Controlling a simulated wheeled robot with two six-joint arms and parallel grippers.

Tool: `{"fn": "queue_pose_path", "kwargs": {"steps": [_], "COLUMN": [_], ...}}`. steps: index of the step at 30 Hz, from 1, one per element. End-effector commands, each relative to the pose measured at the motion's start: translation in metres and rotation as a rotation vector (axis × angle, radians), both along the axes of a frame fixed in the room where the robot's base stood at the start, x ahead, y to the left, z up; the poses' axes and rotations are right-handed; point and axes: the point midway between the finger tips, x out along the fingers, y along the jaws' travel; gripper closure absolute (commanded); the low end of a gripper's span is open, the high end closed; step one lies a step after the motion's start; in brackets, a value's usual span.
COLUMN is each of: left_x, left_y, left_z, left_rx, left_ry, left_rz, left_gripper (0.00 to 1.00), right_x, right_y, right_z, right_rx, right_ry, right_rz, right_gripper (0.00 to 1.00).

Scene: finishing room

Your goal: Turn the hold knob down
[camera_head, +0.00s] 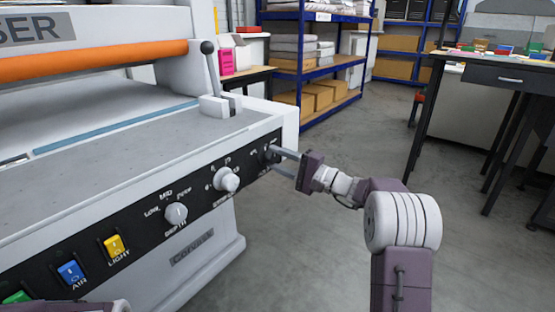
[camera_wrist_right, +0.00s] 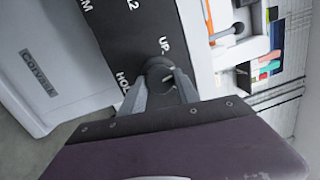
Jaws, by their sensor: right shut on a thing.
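The hold knob (camera_wrist_right: 157,68) is a small dark round knob on the black control panel (camera_head: 140,222) of a large grey-white machine. In the right wrist view it sits between the printed words "UP" and a partly hidden "HOL". My right gripper (camera_head: 273,157) reaches the right end of the panel. Its two grey fingers (camera_wrist_right: 160,88) are shut on the knob, one on each side, and cover part of it. A light mark shows on the knob's edge, but I cannot tell its setting.
Two white knobs (camera_head: 176,213) (camera_head: 227,179) and yellow, blue and green switches (camera_head: 115,245) line the panel to the left. A lever with a black ball (camera_head: 208,48) stands above it. Shelves (camera_head: 318,60) and a dark table (camera_head: 495,75) stand behind. Open floor lies to the right.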

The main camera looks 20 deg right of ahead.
Motion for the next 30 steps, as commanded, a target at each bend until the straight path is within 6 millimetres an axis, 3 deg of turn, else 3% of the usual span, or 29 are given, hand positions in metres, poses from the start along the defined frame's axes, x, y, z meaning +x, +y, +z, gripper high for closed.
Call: {"fn": "queue_pose_path", "kwargs": {"steps": [14,30], "left_x": [0.0,0.0], "left_y": [0.0,0.0], "left_z": [0.015,0.047], "left_rx": [0.0,0.0], "left_ry": [0.0,0.0], "left_rz": [0.0,0.0], "left_gripper": [0.73,0.73], "right_x": [-0.001,-0.002], "right_y": [0.001,0.002], "right_z": [0.002,0.002], "right_rx": [0.356,0.74], "right_ry": [0.276,0.575], "right_rz": [0.0,-0.001], "right_gripper": [1.0,1.0]}}
